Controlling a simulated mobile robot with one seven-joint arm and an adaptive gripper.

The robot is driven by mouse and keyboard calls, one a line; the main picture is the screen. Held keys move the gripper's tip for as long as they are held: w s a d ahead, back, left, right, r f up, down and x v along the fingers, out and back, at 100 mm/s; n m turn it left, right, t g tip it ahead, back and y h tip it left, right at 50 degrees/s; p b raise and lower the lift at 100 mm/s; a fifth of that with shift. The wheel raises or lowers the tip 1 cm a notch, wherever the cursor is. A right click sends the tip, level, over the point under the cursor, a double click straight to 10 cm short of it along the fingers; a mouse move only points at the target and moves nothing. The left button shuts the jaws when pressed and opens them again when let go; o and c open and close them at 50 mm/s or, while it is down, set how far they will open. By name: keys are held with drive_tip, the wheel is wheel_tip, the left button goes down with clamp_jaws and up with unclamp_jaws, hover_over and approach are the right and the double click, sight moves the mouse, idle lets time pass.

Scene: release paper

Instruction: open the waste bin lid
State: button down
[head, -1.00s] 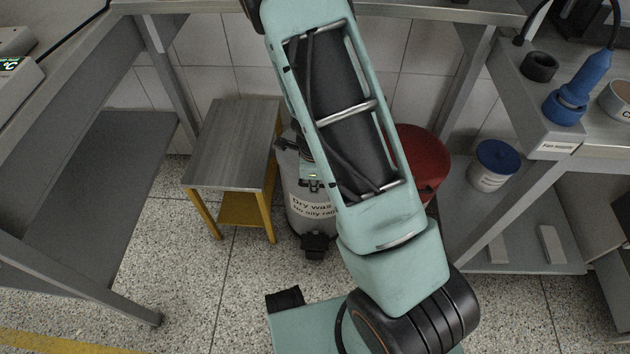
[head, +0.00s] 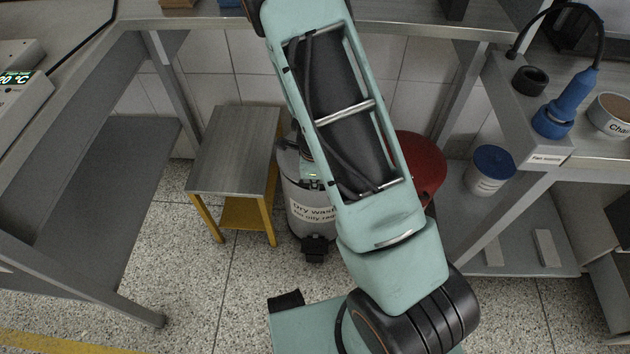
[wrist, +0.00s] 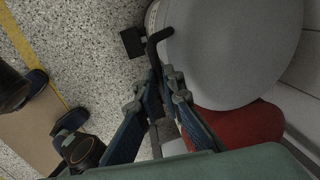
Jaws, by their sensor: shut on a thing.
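The grey waste bin (head: 308,210), labelled for dry waste, stands on the floor beside a small stool. My arm covers much of its top in the head view. In the wrist view its round grey lid (wrist: 235,45) fills the upper right, and a bent black handle (wrist: 154,50) sticks out from the lid's edge. My gripper (wrist: 160,84) is shut on this handle near its end. How far the lid is raised, if at all, I cannot tell. A black pedal (head: 317,246) juts from the bin's foot and also shows in the wrist view (wrist: 132,42).
The stool (head: 235,150) with yellow legs stands close on the bin's left. A red container (head: 420,165) is behind on the right. A blue-lidded tub (head: 491,168) sits on a lower shelf at right.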

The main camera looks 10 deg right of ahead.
drive_tip(key=w+d+r+p, duration=0.2)
drive_tip(key=w+r+p, duration=0.4)
drive_tip(key=r+p, duration=0.5)
drive_tip(key=shift+r+p, duration=0.15)
drive_tip(key=shift+p, duration=0.35)
drive_tip(key=c, duration=2.6)
unclamp_jaws()
drive_tip(key=shift+w+d+f, duration=0.1)
drive_tip(key=shift+d+f, duration=0.05)
drive_tip(key=shift+f, duration=0.1)
drive_tip(key=o, duration=0.5)
drive_tip(key=shift+o, duration=0.3)
drive_tip(key=shift+f, duration=0.1)
drive_tip(key=shift+s, duration=0.2)
drive_tip(key=shift+a, duration=0.2)
wheel_tip(320, 180, up, 12)
drive_tip(key=s, duration=0.2)
drive_tip(key=shift+a, duration=0.3)
drive_tip(key=shift+f, duration=0.1)
